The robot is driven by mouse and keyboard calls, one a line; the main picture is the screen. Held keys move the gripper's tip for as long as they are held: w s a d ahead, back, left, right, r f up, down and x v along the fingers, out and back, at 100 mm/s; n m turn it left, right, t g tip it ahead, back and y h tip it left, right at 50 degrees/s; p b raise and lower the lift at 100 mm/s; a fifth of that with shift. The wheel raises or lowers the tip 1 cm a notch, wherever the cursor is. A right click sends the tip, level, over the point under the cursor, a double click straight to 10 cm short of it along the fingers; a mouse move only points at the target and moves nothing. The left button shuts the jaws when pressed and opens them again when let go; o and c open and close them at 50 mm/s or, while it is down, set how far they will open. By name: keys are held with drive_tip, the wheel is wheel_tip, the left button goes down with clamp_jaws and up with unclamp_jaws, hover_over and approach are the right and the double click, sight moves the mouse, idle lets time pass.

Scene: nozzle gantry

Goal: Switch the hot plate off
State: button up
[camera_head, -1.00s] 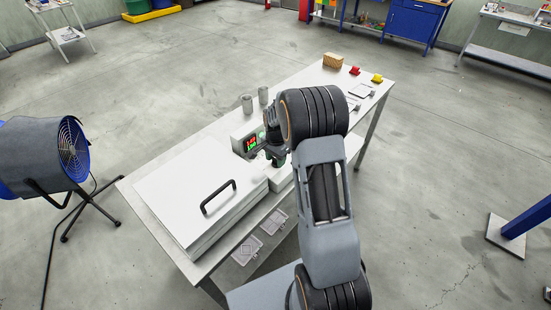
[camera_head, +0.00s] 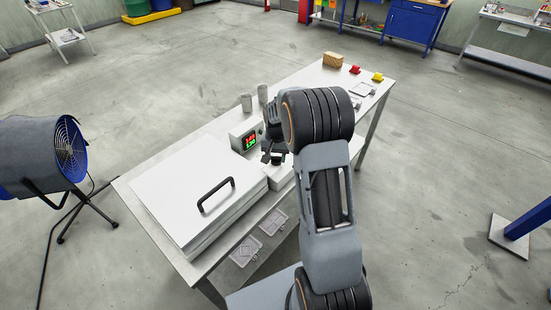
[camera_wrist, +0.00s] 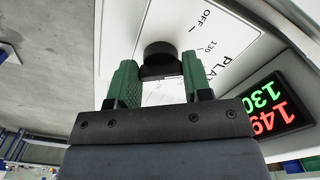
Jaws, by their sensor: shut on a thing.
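A white control box (camera_head: 236,137) stands on the bench, and its display (camera_head: 249,141) is lit. In the wrist view the display (camera_wrist: 276,104) reads 130 in green and 149 in red, upside down. The panel (camera_wrist: 200,28) beside it carries the words OFF, 130 and PLATE, partly cut off. A black round knob (camera_wrist: 158,54) sits on that panel. My gripper (camera_wrist: 158,78) is shut on the knob, with a green finger on either side. Which mark the knob points at cannot be told. In the head view my gripper (camera_head: 273,157) is beside the box and hides the knob.
A white lidded box with a black handle (camera_head: 216,194) fills the bench's left part. Two grey cylinders (camera_head: 247,103) stand behind the control box. A wooden block (camera_head: 333,60) and red and yellow pieces lie at the far end. A fan (camera_head: 45,155) stands left.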

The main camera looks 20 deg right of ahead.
sight(277, 157)
drive_tip(key=n+b, duration=0.1)
drive_tip(key=n, duration=0.2)
drive_tip(key=shift+d+n, duration=0.1)
drive_tip(key=shift+n, duration=0.2)
drive_tip(key=shift+n+b, duration=0.4)
drive_tip(key=shift+n, duration=1.7)
drive_tip(key=o, duration=0.9)
drive_tip(key=shift+r, duration=0.1)
wheel_tip(277, 157, up, 14)
drive_tip(key=shift+f+b, duration=0.15)
drive_tip(key=shift+b, duration=0.35)
